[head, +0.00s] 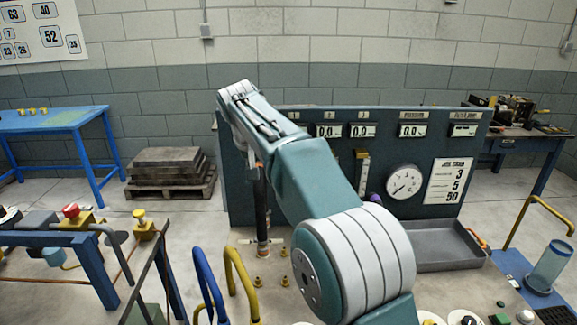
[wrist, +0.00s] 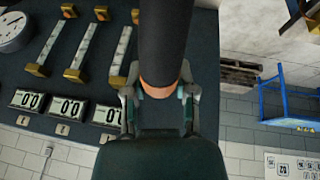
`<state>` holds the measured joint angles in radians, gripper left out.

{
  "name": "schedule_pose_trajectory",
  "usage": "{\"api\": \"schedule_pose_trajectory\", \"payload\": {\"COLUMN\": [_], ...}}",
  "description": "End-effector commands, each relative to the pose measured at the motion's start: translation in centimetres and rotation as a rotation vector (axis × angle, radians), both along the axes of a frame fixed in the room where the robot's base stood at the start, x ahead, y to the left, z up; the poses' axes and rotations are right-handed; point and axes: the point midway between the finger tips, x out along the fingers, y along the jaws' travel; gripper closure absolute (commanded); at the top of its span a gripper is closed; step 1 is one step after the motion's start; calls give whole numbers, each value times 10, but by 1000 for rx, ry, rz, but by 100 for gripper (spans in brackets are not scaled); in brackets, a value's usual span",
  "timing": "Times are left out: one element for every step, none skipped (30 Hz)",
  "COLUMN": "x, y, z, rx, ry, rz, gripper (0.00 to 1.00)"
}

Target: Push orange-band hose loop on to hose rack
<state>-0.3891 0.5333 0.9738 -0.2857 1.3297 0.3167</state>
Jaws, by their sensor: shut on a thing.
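The black hose (wrist: 160,40) with an orange band (wrist: 158,84) runs up the middle of the wrist view. My gripper (wrist: 159,95) is shut on it, with one finger on each side at the band. In the head view the hose (head: 262,205) hangs upright in front of the panel, its lower end near the floor. A bit of the orange band (head: 259,165) shows beside my arm, which hides most of my gripper there. I cannot make out for certain which thing is the hose rack.
The dark gauge panel (head: 327,190) stands close behind the hose, with a grey tray (head: 445,240) at its right foot. Blue (head: 202,270) and yellow (head: 238,262) bent tubes rise in front. A blue table (head: 50,121) and stacked slabs (head: 168,160) are at the left.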

Motion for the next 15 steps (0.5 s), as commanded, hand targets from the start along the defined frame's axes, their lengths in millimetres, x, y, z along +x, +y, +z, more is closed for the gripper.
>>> {"api": "schedule_pose_trajectory", "payload": {"x": [3,4,5,6,7,7,8,8,8,8,8,8,8,8,8], "y": [14,22,32,39,46,55,61,67,74,78,82,87,89,91,93], "z": [-4,-6,-9,-11,-13,-16,-18,-20,-22,-23,-25,-26,-26,-27,-28], "rx": [1,0,2,1,2,3,2,2,2,3,3,3,3,4,4], "ry": [-1,-1,-2,-1,-2,-3,-4,-5,-5,-6,-5,-7,-8,-7,-7], "rz": [4,5,4,4,4,3,2,3,2,0,0,0,-1,-2,-3], "gripper": [100,100,100,100,100,100,100,100,100,100,100,100,100,100,100]}}
